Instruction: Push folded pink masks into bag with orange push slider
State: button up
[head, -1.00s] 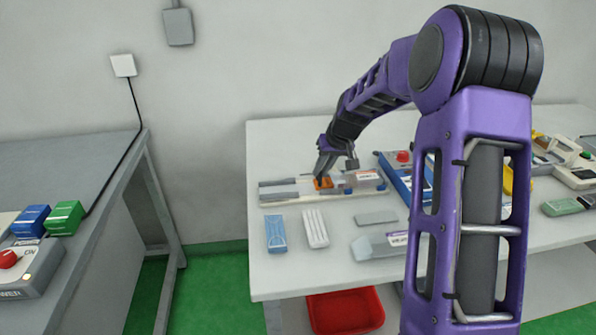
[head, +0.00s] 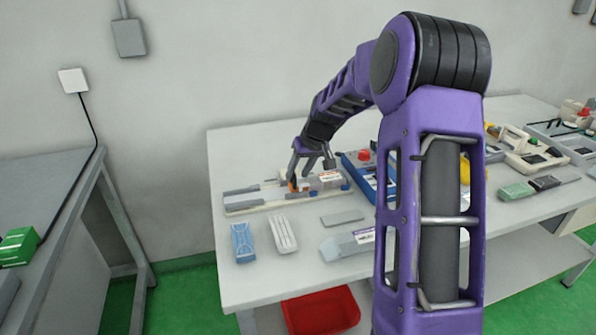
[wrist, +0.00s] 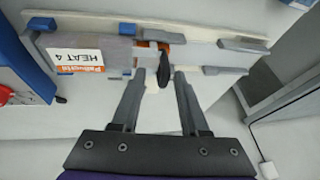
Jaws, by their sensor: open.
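A pale fixture board (head: 240,208) with grey rails lies near the back of the white table. The orange slider (head: 293,186) is on the board, mostly hidden behind my gripper (head: 311,172) in the head view. In the wrist view the slider (wrist: 158,45) shows as an orange strip with a dark upright knob (wrist: 166,78). My gripper (wrist: 161,80) is open, its two fingers on either side of the knob with gaps visible. A greyish clear bag (head: 328,180) with a white and orange label (wrist: 78,55) lies on the board beside the slider. I cannot make out any pink masks.
A blue device with a red button (head: 364,155) stands right of the board. A blue packet (head: 243,243), a white packet (head: 283,234), a grey plate (head: 342,218) and a grey labelled pouch (head: 347,243) lie in front. A red bin (head: 322,311) is below the table.

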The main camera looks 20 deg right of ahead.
jog(key=p+v, duration=0.1)
jog(key=v, duration=1.6)
jog(key=shift+s+r+p, duration=0.15)
jog(key=shift+p, duration=0.25)
